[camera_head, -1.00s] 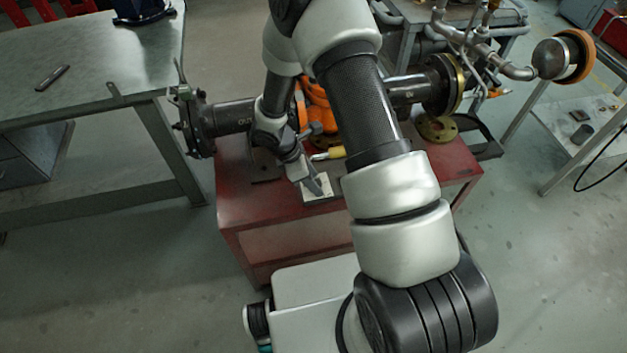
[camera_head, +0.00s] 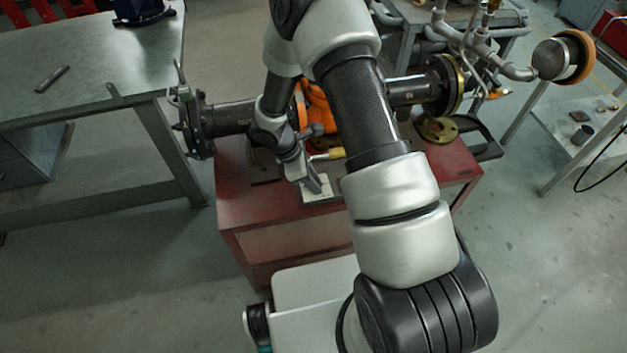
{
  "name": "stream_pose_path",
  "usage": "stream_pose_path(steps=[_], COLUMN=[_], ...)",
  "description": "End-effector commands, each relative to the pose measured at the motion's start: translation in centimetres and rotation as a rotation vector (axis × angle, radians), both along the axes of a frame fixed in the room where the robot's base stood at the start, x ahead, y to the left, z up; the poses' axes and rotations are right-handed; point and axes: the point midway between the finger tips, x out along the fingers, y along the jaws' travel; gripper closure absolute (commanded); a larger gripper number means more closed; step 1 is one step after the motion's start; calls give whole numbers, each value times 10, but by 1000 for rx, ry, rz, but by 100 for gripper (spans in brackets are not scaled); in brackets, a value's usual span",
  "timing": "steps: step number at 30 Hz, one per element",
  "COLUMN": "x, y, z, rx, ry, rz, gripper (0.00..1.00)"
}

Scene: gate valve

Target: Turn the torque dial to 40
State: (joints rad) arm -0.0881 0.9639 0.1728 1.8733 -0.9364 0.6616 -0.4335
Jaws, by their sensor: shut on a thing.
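My gripper (camera_head: 313,184) points down at a small pale plate (camera_head: 318,196) near the front of the red cart's top. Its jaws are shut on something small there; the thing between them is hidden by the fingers. No dial face, pointer or numbers can be read in this view, so I cannot tell the setting. A yellow-handled tool (camera_head: 328,155) lies just behind my gripper, partly hidden by my arm. The orange valve body (camera_head: 318,110) stands behind, also partly covered by my arm.
The red cart (camera_head: 245,200) carries a dark flanged pipe (camera_head: 200,122) at left and another flange (camera_head: 445,85) at right. A loose brass ring (camera_head: 437,129) lies at the cart's right. A grey workbench (camera_head: 90,75) stands left, a metal table (camera_head: 575,130) right.

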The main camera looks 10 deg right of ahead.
Motion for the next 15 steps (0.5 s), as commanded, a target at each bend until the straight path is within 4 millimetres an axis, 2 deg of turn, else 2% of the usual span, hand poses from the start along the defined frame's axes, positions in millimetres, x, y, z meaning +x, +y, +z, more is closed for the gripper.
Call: stream_pose_path(steps=[15], x=[4], y=[0], z=[-1], rx=[2], ry=[-2], rz=[-415], gripper=[98])
